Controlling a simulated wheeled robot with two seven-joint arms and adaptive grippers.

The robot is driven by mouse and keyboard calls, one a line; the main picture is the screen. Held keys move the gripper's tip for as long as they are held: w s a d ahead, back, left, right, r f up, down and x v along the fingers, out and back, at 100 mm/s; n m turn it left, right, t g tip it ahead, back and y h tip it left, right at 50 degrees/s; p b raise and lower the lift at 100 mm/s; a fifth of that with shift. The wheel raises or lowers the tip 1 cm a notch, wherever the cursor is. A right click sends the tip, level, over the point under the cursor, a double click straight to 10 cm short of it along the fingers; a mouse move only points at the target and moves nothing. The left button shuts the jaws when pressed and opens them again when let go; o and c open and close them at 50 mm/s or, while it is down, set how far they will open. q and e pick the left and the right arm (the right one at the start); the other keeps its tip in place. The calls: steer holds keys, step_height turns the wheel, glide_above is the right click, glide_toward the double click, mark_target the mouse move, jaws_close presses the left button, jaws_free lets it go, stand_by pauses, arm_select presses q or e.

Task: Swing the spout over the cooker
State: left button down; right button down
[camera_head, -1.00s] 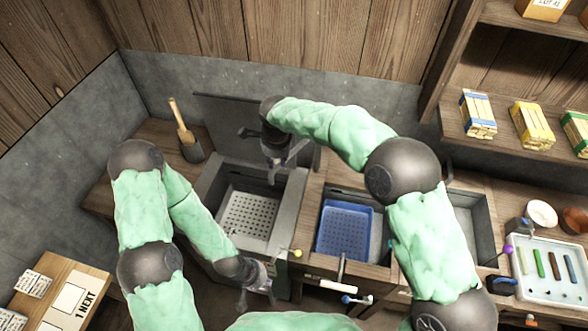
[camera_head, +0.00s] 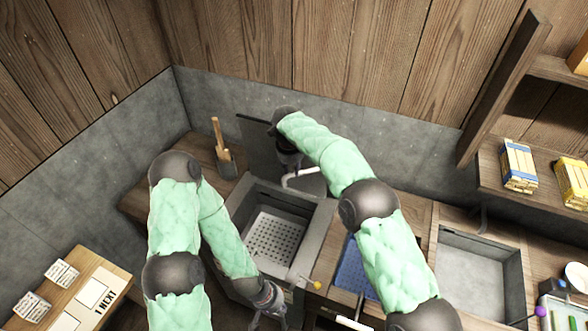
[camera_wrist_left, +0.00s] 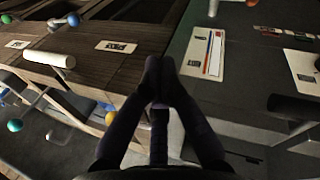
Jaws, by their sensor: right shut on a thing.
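The cooker (camera_head: 325,222) is a grey box with an open top and a perforated basket (camera_head: 277,238) inside, left of centre in the head view. The spout (camera_head: 300,175) is a pale bent pipe above the cooker's rear right edge. Its bent end shows near the cooker's rear rim; how far over the opening it reaches is hard to tell. My right gripper (camera_head: 290,164) is shut on the spout, partly hiding it. My left gripper (camera_head: 269,304) is empty, low in front of the cooker; in the left wrist view its fingertips (camera_wrist_left: 158,82) meet.
A blue perforated basket (camera_head: 352,268) stands right of the cooker, partly behind my right arm. Further right is an empty grey basin (camera_head: 475,262).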

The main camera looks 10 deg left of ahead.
steer(key=shift+w, duration=0.15)
stand_by(0.3)
steer(key=c, duration=1)
jaws_free()
steer(key=r, duration=0.4)
steer(key=s+r, duration=0.1)
steer(key=r, duration=0.3)
steer(key=s+r, duration=0.1)
steer(key=r, duration=0.2)
steer(key=shift+s+a+r, duration=0.15)
steer(key=shift+r, duration=0.25)
